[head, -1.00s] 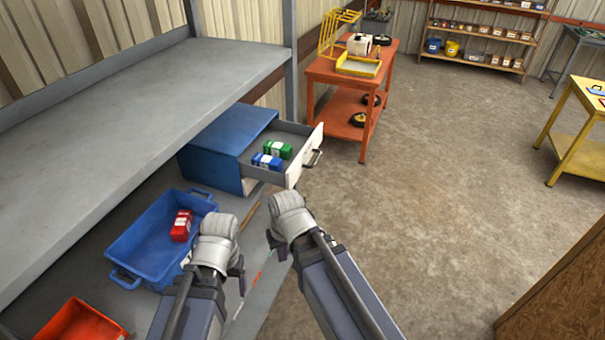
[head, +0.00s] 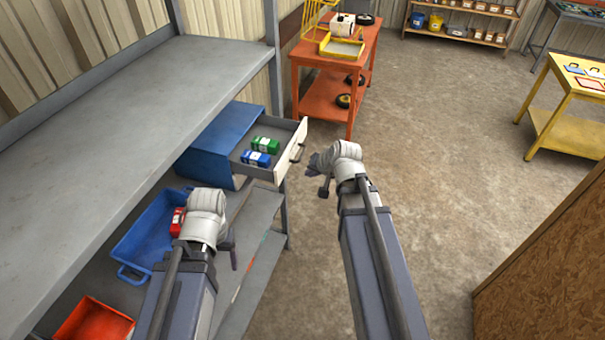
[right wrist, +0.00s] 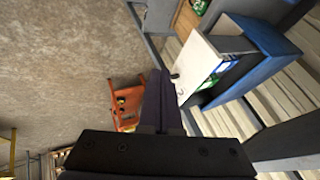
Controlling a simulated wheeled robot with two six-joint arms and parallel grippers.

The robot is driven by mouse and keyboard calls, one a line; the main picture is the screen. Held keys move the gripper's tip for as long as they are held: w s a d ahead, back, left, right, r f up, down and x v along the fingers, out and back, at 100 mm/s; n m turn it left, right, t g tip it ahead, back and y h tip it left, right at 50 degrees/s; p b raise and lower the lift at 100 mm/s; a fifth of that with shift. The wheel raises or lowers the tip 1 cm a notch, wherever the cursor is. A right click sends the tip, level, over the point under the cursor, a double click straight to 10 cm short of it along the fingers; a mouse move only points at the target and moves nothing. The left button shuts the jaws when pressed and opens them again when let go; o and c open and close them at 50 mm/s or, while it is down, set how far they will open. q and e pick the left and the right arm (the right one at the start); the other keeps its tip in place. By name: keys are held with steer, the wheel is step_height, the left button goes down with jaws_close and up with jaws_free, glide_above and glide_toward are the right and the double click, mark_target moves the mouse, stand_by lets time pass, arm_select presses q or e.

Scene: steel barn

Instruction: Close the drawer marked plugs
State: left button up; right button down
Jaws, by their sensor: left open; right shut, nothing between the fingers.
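A blue cabinet (head: 212,138) stands on the lower shelf with its drawer (head: 291,152) pulled open. The drawer has a white front with a dark handle; no marking is readable. A green box (head: 265,145) and a blue box (head: 256,159) lie inside. My right gripper (head: 322,178) is shut and empty, to the right of the drawer front and apart from it in the picture. In the right wrist view its fingers (right wrist: 162,102) are together, beside the white drawer front (right wrist: 198,66). My left gripper (head: 230,250) is open near the blue bin, partly hidden by its wrist.
A blue bin (head: 141,247) with a red box (head: 177,222) and a red-orange bin (head: 92,322) sit on the lower shelf. A grey upper shelf (head: 140,95) overhangs them. An orange cart (head: 338,75) stands behind the drawer. Open floor lies right; a wooden panel (head: 545,270) stands lower right.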

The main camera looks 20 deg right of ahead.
steer(key=w+a+f+b, duration=0.4)
steer(key=w+f+b, duration=0.2)
steer(key=w+f, duration=0.1)
steer(key=shift+w+a, duration=0.2)
steer(key=shift+w, duration=0.15)
steer(key=w+a, duration=0.3)
steer(key=a, duration=0.1)
steer(key=w+a, duration=0.3)
steer(key=a, duration=0.1)
steer(key=w+a, duration=0.4)
steer(key=shift+a, duration=0.4)
steer(key=shift+w+a, duration=0.15)
steer(key=shift+a, duration=0.1)
